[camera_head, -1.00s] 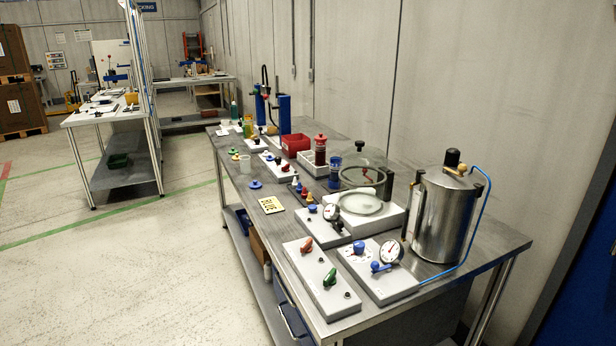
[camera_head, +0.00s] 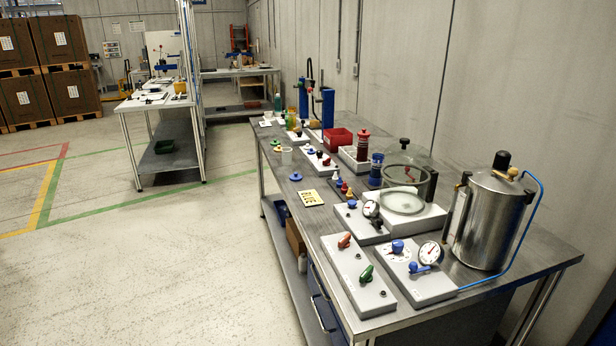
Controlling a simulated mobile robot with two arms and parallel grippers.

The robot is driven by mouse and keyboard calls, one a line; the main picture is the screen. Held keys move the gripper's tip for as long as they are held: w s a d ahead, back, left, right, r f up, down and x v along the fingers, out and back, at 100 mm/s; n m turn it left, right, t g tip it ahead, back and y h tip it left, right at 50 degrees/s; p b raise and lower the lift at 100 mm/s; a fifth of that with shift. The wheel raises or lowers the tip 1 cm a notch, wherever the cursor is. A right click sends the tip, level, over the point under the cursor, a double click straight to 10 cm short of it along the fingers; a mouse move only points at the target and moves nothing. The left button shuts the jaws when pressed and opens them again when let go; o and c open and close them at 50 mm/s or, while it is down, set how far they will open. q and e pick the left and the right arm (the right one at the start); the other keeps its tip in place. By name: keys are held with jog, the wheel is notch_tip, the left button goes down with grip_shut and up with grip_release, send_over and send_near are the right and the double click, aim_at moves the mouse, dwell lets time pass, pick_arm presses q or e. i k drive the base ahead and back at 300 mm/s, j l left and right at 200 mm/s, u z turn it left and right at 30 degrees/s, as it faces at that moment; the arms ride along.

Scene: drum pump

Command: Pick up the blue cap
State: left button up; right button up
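A blue cap (camera_head: 296,176), small and flat with a raised knob, lies on the metal workbench (camera_head: 318,215) near its left edge. Nothing covers the cap. Neither of my grippers shows in the head view.
White panels with red, green and blue valves (camera_head: 367,273) fill the near end of the bench. A glass dome (camera_head: 408,165) and a steel tank (camera_head: 490,220) stand at the right. A red bin (camera_head: 337,138) is farther back. The floor left of the bench is clear.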

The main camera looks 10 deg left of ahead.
aim_at(295, 177)
jog(key=i+j+z, duration=0.2)
jog(key=i+j, duration=0.2)
jog(key=j, duration=0.25)
jog(key=i+j+z, duration=0.1)
jog(key=j, duration=0.25)
jog(key=i+j+z, duration=0.1)
jog(key=i+j, duration=0.2)
jog(key=j, duration=0.1)
